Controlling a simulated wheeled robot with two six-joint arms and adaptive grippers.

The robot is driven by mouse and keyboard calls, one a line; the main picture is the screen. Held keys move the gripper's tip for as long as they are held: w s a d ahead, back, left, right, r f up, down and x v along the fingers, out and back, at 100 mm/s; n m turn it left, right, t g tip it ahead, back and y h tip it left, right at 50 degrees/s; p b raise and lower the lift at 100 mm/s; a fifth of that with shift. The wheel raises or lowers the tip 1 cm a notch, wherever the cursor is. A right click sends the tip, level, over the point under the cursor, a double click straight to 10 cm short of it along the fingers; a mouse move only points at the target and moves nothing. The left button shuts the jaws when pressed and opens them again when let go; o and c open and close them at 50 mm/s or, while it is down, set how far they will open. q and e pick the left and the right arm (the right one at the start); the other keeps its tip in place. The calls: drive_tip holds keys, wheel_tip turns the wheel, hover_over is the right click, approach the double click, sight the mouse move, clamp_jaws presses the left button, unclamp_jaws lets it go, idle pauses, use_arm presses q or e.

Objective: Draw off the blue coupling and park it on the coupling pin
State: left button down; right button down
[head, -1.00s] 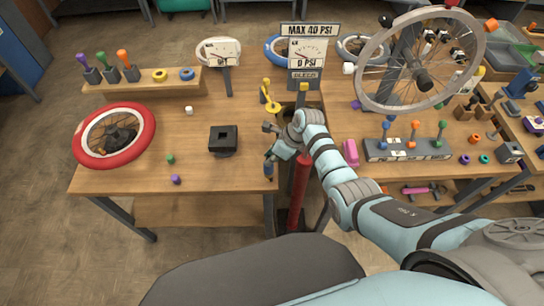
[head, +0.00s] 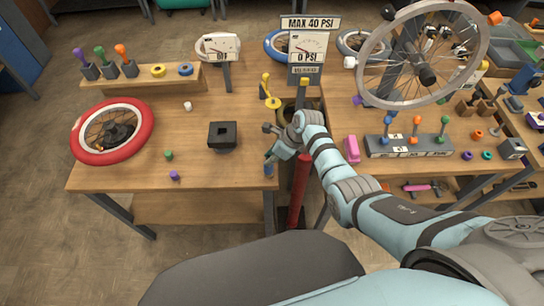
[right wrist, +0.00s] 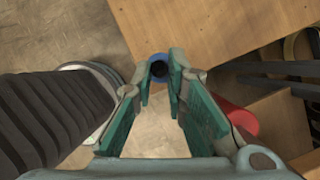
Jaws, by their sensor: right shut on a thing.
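The blue coupling (head: 268,169) shows just below my right gripper (head: 269,157), by the front right corner of the left bench. In the right wrist view the coupling (right wrist: 158,66) is a blue ring with a dark hole, between the tips of my right gripper (right wrist: 161,74). The jaws are shut on it. I cannot tell whether it still touches anything below, and I cannot make out the coupling pin for certain. My left gripper is not in view.
A red pump cylinder (head: 300,192) stands just right of the gripper, in the gap between benches. A gauge board (head: 308,47) reading 0 PSI stands behind. A black square block (head: 222,134) and red-tyred wheel (head: 138,132) sit on the left bench. A pink block (head: 352,148) lies right.

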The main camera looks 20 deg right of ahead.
drive_tip(key=shift+f, duration=0.35)
drive_tip(key=c, duration=1.5)
unclamp_jaws()
drive_tip(key=v, duration=1.2)
drive_tip(key=shift+s, duration=0.1)
